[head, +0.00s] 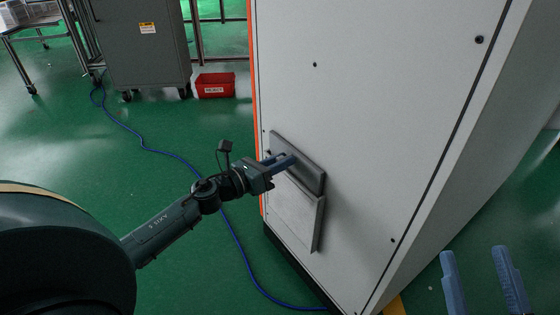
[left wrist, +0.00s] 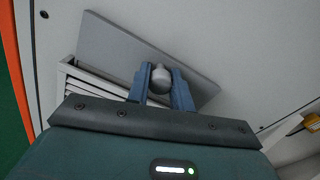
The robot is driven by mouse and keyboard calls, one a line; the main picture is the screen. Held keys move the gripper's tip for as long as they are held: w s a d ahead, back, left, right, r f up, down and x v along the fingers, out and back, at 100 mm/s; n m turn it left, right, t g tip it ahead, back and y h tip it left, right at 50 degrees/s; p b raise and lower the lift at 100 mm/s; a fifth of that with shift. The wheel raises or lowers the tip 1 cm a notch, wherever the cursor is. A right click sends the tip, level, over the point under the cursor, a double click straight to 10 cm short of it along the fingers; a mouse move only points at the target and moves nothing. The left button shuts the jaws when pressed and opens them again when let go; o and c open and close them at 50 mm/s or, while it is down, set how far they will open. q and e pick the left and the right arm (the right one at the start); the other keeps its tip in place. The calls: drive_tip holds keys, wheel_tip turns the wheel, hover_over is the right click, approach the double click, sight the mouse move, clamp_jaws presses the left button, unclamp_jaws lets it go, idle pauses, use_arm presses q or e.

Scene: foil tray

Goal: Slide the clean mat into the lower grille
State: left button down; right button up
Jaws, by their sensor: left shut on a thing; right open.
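The clean mat, a flat dark grey panel (head: 312,174), is at the lower part of the white cabinet's face, directly above the grille. My left gripper (head: 291,159) is shut on a rounded grey knob (left wrist: 161,78) on the mat (left wrist: 118,42). The lower grille (head: 298,216) is a pale box-like frame on the cabinet; its slats show in the left wrist view (left wrist: 92,88). The mat looks tilted against the grille in that view. How far its lower edge is inside the grille is hidden. My right gripper (head: 475,253) is open and empty at the lower right.
The white cabinet (head: 370,110) fills the middle and right. A blue cable (head: 180,158) runs across the green floor to its base. A red box (head: 215,85) and a grey wheeled cabinet (head: 145,50) stand behind. The floor to the left is mostly clear.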

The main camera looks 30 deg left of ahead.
use_arm(q)
drive_tip(key=shift+f+b, duration=1.1)
drive_tip(key=shift+f, duration=0.3)
use_arm(e)
drive_tip(key=shift+w+d+r+n+t+y, duration=0.15)
drive_tip(key=shift+r+n+t+y, duration=0.35)
drive_tip(key=shift+r+n+y, duration=1.1)
use_arm(q)
drive_tip(key=c, duration=1.1)
unclamp_jaws()
drive_tip(key=shift+c, duration=0.2)
drive_tip(key=p+v, duration=0.2)
drive_tip(key=v, duration=1.1)
use_arm(e)
wheel_tip(320, 180, down, 2)
drive_tip(key=m+h, duration=0.2)
drive_tip(key=shift+f+m+g+h, duration=0.2)
drive_tip(key=shift+m+g+h, duration=0.1)
drive_tip(key=shift+g, duration=0.1)
